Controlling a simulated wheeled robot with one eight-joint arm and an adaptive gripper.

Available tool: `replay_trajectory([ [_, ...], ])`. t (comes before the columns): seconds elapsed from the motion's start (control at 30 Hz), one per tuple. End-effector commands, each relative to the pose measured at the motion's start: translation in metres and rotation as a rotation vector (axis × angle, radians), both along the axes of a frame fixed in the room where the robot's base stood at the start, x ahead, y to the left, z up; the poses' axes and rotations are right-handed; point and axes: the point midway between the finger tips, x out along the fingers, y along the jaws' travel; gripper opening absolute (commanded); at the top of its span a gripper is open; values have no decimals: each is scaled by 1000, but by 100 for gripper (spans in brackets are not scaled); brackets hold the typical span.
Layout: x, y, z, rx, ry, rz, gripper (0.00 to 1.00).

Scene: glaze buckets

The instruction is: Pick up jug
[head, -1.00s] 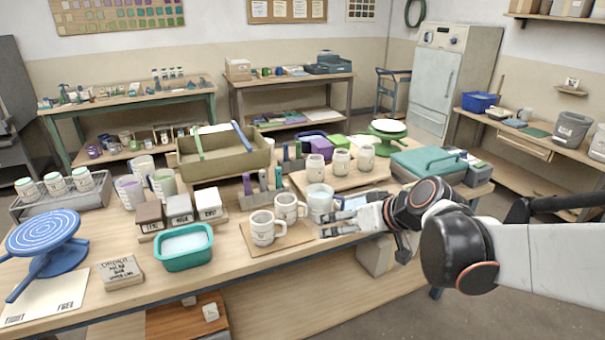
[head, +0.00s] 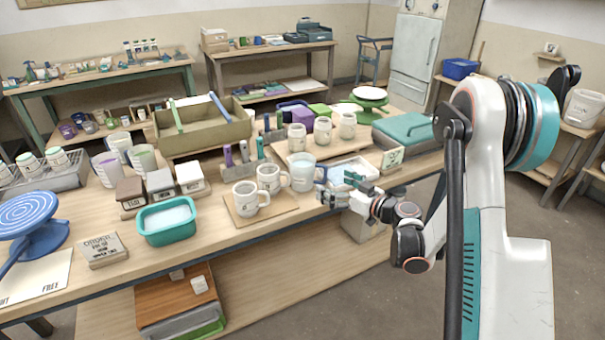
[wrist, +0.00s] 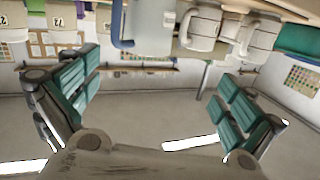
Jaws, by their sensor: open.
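The jug (head: 304,174) is a pale, see-through vessel with whitish contents and a handle on its right. It stands upright on the front part of the table, right of two white mugs. My gripper (head: 338,188) is just right of the jug at the table's front edge, with its fingers pointing at it. In the wrist view my gripper (wrist: 157,75) has its teal fingers spread wide with nothing between them. A pale vessel with bluish edges (wrist: 148,28), seemingly the jug, shows beyond the fingers at the top. I cannot tell the exact gap to the jug.
The two mugs (head: 257,190) stand on a brown board close left of the jug. Several jars (head: 322,132) stand behind. Open floor lies in front of the table.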

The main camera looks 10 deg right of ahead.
Motion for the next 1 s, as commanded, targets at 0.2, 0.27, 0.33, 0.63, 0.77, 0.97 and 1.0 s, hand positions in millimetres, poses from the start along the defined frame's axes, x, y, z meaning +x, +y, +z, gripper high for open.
replay_trajectory([
  [0.2, 3, -15, -23, 15, -84, -18, 100],
  [0.27, 3, -16, -25, 16, -95, -21, 100],
  [0.33, 5, -15, -26, 17, -99, -21, 100],
  [0.63, 30, 3, -22, 18, -98, -20, 100],
  [0.77, 52, 18, -27, 17, -98, -19, 100],
  [0.97, 71, 30, -27, 17, -98, -21, 100],
  [1.0, 73, 31, -27, 17, -98, -21, 100],
])
